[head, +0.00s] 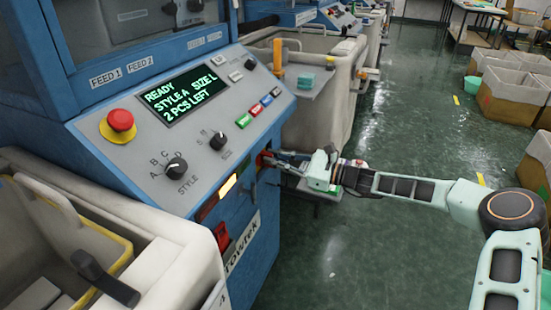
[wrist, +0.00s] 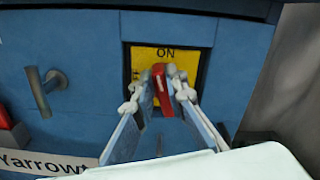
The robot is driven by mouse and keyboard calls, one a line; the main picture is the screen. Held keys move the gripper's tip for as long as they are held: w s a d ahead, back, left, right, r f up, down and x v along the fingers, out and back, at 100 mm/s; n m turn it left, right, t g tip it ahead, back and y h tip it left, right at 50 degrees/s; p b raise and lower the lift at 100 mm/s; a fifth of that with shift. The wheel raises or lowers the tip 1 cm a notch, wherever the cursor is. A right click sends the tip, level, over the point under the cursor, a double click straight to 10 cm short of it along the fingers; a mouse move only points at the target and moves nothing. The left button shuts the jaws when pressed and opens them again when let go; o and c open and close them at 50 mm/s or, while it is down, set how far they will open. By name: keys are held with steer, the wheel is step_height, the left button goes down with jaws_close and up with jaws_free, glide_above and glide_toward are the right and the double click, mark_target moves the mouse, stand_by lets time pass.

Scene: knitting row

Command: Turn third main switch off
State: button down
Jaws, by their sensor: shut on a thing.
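The main switch is a red handle (wrist: 159,82) on a yellow plate (wrist: 184,60) marked ON, set in a dark recess in the blue machine front. The handle stands nearly upright, its top end just below the word ON. My gripper (wrist: 162,93) has its two fingers on either side of the handle, shut on it. In the head view my gripper (head: 284,160) reaches from the right to the front of the near blue machine (head: 252,206), below its control panel. There the switch is mostly hidden by the gripper.
A metal latch (wrist: 46,92) sticks out left of the switch. The panel above has a red stop button (head: 119,124), black knobs and a display (head: 184,93) reading READY, STYLE A, SIZE L, 2 PCS LEFT. A bin (head: 130,262) stands at front left. Green floor (head: 345,240) is open to the right.

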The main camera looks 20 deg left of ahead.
steer(key=n, duration=0.1)
steer(key=n+b, duration=0.1)
steer(key=n, duration=0.2)
steer(key=shift+s+f+n+b, duration=0.3)
steer(key=shift+s+f, duration=0.05)
steer(key=shift+s, duration=0.05)
steer(key=n, duration=0.1)
steer(key=n+b, duration=0.1)
steer(key=shift+s+f+n, duration=0.1)
steer(key=shift+f+n, duration=0.1)
steer(key=shift+n, duration=0.1)
steer(key=n+b, duration=0.2)
steer(key=n, duration=0.1)
steer(key=shift+s+f+n+b, duration=0.15)
steer(key=shift+f+n+b, duration=0.15)
steer(key=shift+b, duration=0.05)
steer(key=shift+f+n+b, duration=0.15)
steer(key=shift+n+b, duration=0.9)
steer(key=shift+n, duration=0.75)
steer(key=c, duration=1.9)
jaws_free()
steer(key=shift+c, duration=0.2)
